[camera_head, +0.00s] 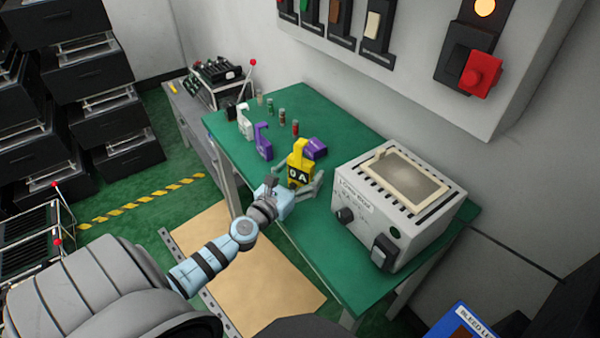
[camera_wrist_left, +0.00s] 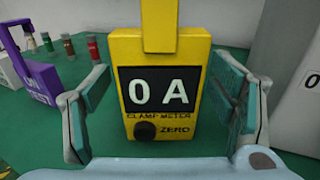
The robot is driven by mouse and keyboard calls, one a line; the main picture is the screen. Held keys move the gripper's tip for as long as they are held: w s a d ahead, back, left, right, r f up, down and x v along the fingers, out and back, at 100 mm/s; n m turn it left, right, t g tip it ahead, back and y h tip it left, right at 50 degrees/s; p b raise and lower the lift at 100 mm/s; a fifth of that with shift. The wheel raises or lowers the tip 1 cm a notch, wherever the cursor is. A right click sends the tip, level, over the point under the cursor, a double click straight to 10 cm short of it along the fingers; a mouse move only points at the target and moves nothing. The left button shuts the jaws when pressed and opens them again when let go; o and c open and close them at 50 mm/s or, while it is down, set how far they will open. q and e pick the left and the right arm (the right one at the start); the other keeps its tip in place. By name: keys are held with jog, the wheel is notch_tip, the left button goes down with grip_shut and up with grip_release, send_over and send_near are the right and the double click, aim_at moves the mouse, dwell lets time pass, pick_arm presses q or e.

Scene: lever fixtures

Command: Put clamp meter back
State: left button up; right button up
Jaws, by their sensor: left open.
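The yellow clamp meter (camera_head: 297,166) stands upright on the green table (camera_head: 350,128), with its black "0 A" display facing my left gripper (camera_head: 300,181). In the left wrist view the clamp meter (camera_wrist_left: 150,128) fills the middle, between the two fingers of my left gripper (camera_wrist_left: 164,95). The fingers are open on either side of it. A gap shows on its left; whether the right finger touches it I cannot tell. The top of its jaw is cut off in the wrist view. My right gripper is not in view.
A purple tester (camera_head: 316,148) stands close behind the meter. Another purple device (camera_head: 264,142), a white one (camera_head: 244,122) and several small cylinders (camera_head: 282,117) are further back. A large grey box (camera_head: 385,245) stands to the right. A control panel (camera_head: 430,50) hangs on the wall.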

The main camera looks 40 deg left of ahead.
pick_arm(q)
jog(key=shift+r, duration=0.1)
jog(key=s+d+b, duration=0.1)
jog(key=s+b, duration=0.1)
jog(key=s, duration=1)
jog(key=shift+r, duration=0.1)
